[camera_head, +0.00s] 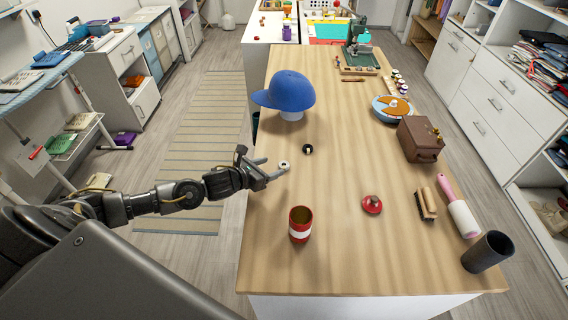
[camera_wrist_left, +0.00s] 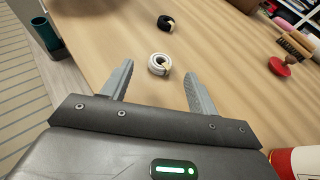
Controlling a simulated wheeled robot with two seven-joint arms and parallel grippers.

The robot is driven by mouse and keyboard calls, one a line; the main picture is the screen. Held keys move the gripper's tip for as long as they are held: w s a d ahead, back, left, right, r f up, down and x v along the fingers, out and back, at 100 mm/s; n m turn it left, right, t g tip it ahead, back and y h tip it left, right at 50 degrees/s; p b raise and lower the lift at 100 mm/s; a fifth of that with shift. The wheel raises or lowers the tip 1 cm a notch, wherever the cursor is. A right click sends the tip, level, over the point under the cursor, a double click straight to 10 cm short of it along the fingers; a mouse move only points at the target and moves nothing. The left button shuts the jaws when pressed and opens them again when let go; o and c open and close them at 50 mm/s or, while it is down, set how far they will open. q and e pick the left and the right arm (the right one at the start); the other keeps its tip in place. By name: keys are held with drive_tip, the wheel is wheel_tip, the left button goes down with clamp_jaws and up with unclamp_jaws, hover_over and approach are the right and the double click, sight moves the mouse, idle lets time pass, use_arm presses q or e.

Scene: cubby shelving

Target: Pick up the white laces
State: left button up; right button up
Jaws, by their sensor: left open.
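The white laces (camera_head: 284,164) are a small coiled roll lying on the wooden table, left of its middle. My left gripper (camera_head: 272,168) is open over the table's left part, with its fingertips close to the laces. In the left wrist view, the white laces (camera_wrist_left: 159,64) lie just beyond and between the two open fingertips (camera_wrist_left: 158,78). Nothing is between the fingers. A similar black coil (camera_head: 307,149) lies a little farther back and right; it also shows in the left wrist view (camera_wrist_left: 166,23). My right gripper is not in view.
A red and white can (camera_head: 300,224) stands nearer on the table. A blue cap (camera_head: 288,92) sits behind the coils. The table's middle is clear.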

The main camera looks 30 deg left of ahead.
sight(284, 164)
use_arm(q)
drive_tip(key=shift+w+d+f, duration=0.15)
drive_tip(key=shift+w, duration=0.25)
drive_tip(key=shift+w+f+p, duration=0.1)
drive_tip(key=shift+w+p, duration=0.1)
drive_tip(key=shift+p, duration=0.15)
drive_tip(key=p+x, duration=0.1)
drive_tip(key=x, duration=0.2)
drive_tip(key=shift+w+d+f+p, duration=0.2)
drive_tip(key=shift+d+p, duration=0.05)
drive_tip(key=shift+p, duration=0.1)
drive_tip(key=shift+w+d+f, duration=0.15)
drive_tip(key=shift+w+f, duration=0.2)
drive_tip(key=shift+w, duration=0.1)
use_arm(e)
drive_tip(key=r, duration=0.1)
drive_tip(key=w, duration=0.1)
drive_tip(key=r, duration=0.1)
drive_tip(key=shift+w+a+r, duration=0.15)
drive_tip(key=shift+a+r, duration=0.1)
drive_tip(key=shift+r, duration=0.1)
use_arm(q)
drive_tip(key=shift+c, duration=0.4)
drive_tip(key=c, duration=1)
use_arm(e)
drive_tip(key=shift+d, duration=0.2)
